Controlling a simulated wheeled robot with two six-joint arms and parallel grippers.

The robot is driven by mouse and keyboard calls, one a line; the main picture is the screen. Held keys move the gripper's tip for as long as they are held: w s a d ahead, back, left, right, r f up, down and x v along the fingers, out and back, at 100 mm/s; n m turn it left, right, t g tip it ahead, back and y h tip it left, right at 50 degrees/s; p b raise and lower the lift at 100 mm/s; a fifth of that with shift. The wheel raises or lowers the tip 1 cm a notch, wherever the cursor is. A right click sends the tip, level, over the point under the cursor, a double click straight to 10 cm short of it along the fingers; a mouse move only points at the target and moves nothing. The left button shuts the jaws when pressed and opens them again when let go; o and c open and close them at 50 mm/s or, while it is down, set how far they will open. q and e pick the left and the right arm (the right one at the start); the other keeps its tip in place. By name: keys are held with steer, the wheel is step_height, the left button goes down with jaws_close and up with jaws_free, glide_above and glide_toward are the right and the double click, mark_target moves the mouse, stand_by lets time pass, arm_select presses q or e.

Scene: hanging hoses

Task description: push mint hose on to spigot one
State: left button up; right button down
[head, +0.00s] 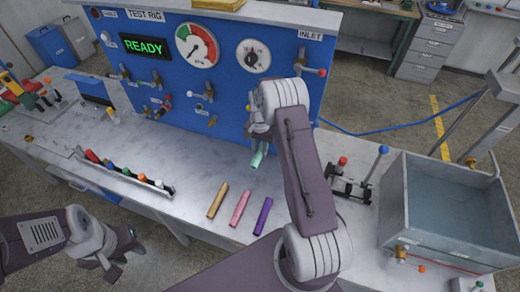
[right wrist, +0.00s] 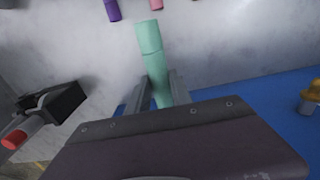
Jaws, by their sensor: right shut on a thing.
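The mint hose (head: 257,160) is in my right gripper (head: 262,133), in front of the blue panel. In the right wrist view the mint hose (right wrist: 149,42) runs between the two fingers (right wrist: 158,88), its free end pointing away from the gripper, over the bench. Several spigots with valve handles, such as one at the panel's lower middle (head: 207,95), stick out of the panel; their labels are too small to read, so I cannot tell which is spigot one. My right arm hides part of the panel. My left gripper (head: 124,264) is empty, its fingers apart, off the bench's front left.
Tan (head: 218,199), pink (head: 240,208) and purple (head: 263,215) hoses lie on the bench. A clamp with a red knob (head: 343,161) and a grey water tank (head: 393,205) stand right. The panel display (head: 144,46) reads READY.

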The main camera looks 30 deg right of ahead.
mark_target(261, 149)
steer(key=shift+w+d+r, duration=0.1)
steer(key=shift+w+d, duration=0.05)
steer(key=shift+w, duration=0.05)
stand_by(0.3)
steer(key=c, duration=1.1)
jaws_free()
steer(key=shift+c, duration=0.2)
steer(key=shift+o, duration=0.3)
steer(key=shift+d, duration=0.15)
step_height(261, 149, up, 9)
steer(key=shift+f+b, duration=0.1)
steer(key=shift+b, duration=1.05)
